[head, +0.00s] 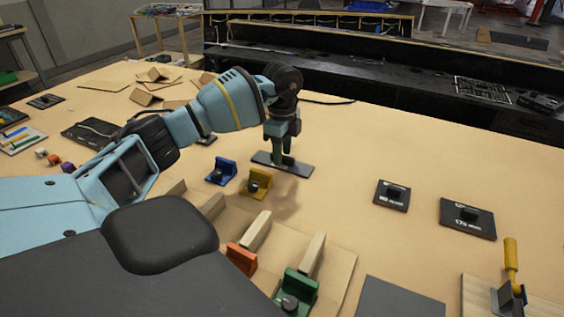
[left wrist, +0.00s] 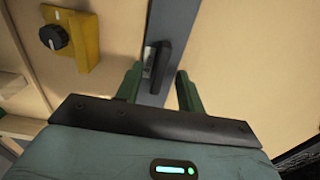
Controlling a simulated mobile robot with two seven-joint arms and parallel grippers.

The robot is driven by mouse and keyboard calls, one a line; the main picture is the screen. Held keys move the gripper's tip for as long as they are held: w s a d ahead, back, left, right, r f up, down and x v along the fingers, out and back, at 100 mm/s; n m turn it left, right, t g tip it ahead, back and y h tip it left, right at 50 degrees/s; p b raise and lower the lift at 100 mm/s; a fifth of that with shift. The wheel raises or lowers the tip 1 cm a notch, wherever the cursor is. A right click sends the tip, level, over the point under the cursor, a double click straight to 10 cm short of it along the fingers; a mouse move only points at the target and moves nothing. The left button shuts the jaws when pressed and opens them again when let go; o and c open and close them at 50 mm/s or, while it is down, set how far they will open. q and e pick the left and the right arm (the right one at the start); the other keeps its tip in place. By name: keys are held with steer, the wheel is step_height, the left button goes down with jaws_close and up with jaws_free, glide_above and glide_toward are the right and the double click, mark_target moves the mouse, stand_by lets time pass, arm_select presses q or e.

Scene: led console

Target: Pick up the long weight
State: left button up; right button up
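The long weight (head: 298,170) is a flat dark grey bar lying on the table near the middle of the head view. In the left wrist view the bar (left wrist: 181,22) runs top to bottom, with a black raised handle (left wrist: 156,60) on it. My left gripper (head: 282,158) points down over the bar's middle and partly hides it. Its green fingers (left wrist: 158,88) stand apart, one on each side of the bar, with the handle near the gap between them. I see no clear contact with the handle. My right gripper is not in view.
A blue block (head: 221,171) and a yellow block with a black knob (head: 255,183) stand close to the weight's left. A wooden rack with orange and green blocks (head: 298,290) is in front.

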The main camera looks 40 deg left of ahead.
arm_select(q)
steer(key=shift+f, duration=0.5)
jaws_close()
steer(key=shift+r, duration=0.1)
steer(key=shift+r, duration=0.5)
step_height(320, 180, up, 3)
steer(key=shift+f, duration=0.2)
steer(key=s+d, duration=0.3)
steer(key=d, duration=0.1)
steer(key=s+d+r, duration=0.1)
steer(key=s+d, duration=0.2)
steer(key=d, duration=0.1)
steer(key=s+d, duration=0.4)
steer(key=shift+s+d+r, duration=0.1)
steer(key=shift+d+r, duration=0.05)
steer(key=shift+d, duration=0.05)
